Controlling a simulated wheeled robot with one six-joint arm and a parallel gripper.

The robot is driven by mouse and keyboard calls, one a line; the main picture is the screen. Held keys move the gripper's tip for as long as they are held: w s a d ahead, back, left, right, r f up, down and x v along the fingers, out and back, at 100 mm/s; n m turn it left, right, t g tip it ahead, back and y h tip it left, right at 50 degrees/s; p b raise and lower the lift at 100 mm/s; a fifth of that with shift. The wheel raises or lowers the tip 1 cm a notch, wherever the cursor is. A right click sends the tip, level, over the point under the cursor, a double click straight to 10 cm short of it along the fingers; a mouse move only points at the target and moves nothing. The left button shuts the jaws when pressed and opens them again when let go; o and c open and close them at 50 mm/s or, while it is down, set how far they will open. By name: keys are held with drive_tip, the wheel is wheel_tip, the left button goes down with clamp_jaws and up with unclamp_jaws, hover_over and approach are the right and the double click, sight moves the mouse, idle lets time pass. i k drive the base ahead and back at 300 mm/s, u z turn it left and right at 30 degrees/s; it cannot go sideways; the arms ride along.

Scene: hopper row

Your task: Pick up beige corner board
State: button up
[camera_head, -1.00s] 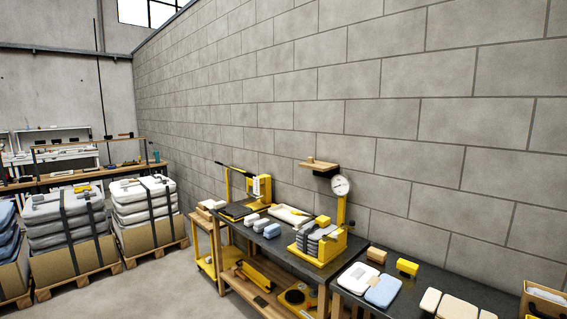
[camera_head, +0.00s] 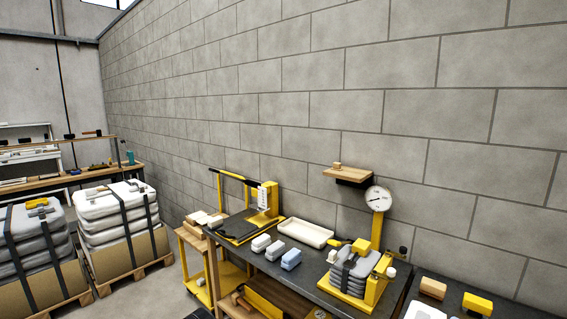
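No thing in the now view can be surely told as the beige corner board. Pale beige or tan things in view are a shallow cream tray (camera_head: 305,233) at the back of the dark-topped bench (camera_head: 262,262), a tan block (camera_head: 433,287) on the right bench, and small wooden pieces (camera_head: 199,217) on the trolley at the bench's left end. My gripper is not in view.
A yellow dial scale (camera_head: 378,199) stands by stacked grey bags (camera_head: 352,272) on the bench. White and blue blocks (camera_head: 291,259) sit near its front edge. Strapped bag stacks on pallets (camera_head: 117,220) stand left. Bare floor (camera_head: 160,295) lies between.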

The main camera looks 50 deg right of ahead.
sight(337, 165)
drive_tip(key=z, duration=0.2)
drive_tip(key=i, duration=1.1)
drive_tip(key=z, duration=1.45)
drive_tip(key=i, duration=0.95)
drive_tip(key=z, duration=0.95)
